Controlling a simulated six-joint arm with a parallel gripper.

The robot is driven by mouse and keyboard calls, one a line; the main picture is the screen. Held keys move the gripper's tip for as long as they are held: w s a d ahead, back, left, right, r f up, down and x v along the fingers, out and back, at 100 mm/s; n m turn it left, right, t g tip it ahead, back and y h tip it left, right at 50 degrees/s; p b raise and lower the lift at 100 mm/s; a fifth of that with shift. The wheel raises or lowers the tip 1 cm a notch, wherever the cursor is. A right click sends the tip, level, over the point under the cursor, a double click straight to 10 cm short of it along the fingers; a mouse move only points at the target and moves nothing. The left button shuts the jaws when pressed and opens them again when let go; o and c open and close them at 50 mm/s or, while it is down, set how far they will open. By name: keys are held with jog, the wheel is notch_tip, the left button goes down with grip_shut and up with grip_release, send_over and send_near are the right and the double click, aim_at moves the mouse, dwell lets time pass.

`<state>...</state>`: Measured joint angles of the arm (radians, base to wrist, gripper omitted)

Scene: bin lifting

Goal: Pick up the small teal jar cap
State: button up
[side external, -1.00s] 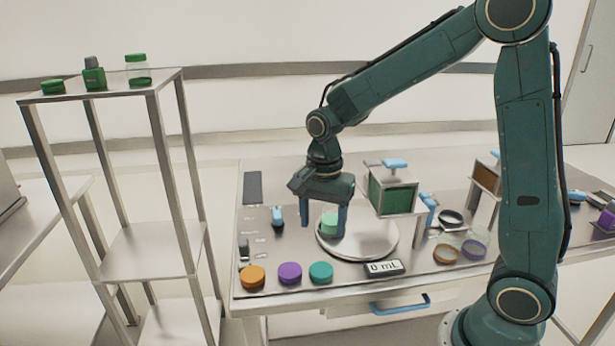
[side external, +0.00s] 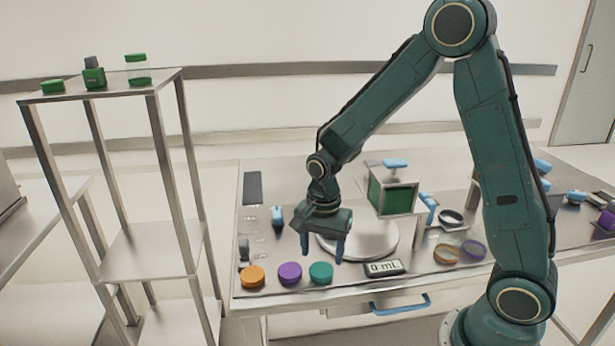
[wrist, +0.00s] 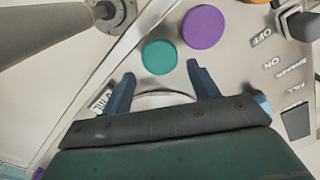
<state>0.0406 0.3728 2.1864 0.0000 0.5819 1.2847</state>
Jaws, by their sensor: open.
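The teal jar cap (side external: 321,272) lies flat near the front edge of the table, at the right end of a row of three caps. It also shows in the wrist view (wrist: 159,57), just beyond and between my fingertips. My gripper (side external: 323,258) is open and empty, with its two blue fingers pointing down above and slightly behind the teal cap. In the wrist view my fingers (wrist: 161,68) are spread wider than the cap and do not touch it.
A purple cap (side external: 290,273) and an orange cap (side external: 252,276) lie to the left of the teal one. A "0 mL" display (side external: 384,268) is to its right. A round silver plate (side external: 375,240) is behind, partly hidden by my gripper. A green-windowed box (side external: 393,198) stands behind the plate.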

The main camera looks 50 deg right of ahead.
aim_at(322, 268)
jog(key=shift+f, duration=2.2)
jog(key=c, duration=0.7)
